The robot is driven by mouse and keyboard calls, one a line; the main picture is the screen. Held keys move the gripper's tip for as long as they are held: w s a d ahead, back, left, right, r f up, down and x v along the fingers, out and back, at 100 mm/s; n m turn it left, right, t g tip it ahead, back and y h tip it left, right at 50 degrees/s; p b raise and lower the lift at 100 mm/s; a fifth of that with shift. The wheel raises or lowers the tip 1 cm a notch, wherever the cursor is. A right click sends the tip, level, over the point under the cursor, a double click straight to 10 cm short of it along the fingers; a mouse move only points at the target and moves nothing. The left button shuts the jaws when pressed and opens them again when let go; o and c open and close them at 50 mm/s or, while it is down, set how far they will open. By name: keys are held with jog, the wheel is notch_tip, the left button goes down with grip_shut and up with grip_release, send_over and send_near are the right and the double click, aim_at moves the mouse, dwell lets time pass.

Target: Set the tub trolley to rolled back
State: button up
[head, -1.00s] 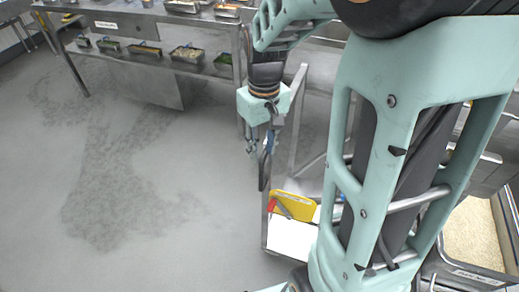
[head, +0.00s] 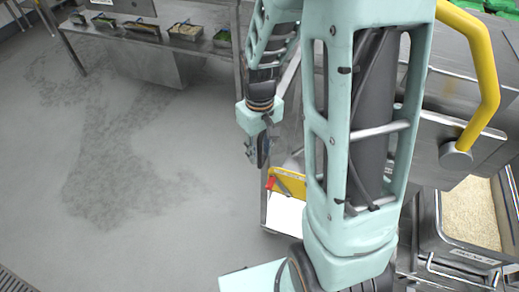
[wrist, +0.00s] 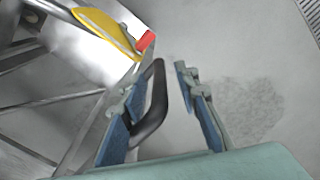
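A steel tub of pale rice grains (head: 470,210), with a label on its rim, stands at the right edge of the head view. I take it for the tub on the trolley; its wheels and base are out of view or hidden. My gripper (head: 259,152) hangs well to the left of it, over the grey floor. In the wrist view my gripper (wrist: 164,78) has its two blue-padded fingers apart. No tub shows in the wrist view.
A low steel stand with a white board (head: 284,215) and a yellow item (head: 288,183) is just below my gripper. A thick yellow handle (head: 483,75) juts from steel equipment at right. A steel table (head: 150,38) with small pans stands at back left. The left floor is clear.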

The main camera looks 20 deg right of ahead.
grip_shut()
jog(key=shift+a, duration=0.1)
dwell(0.5)
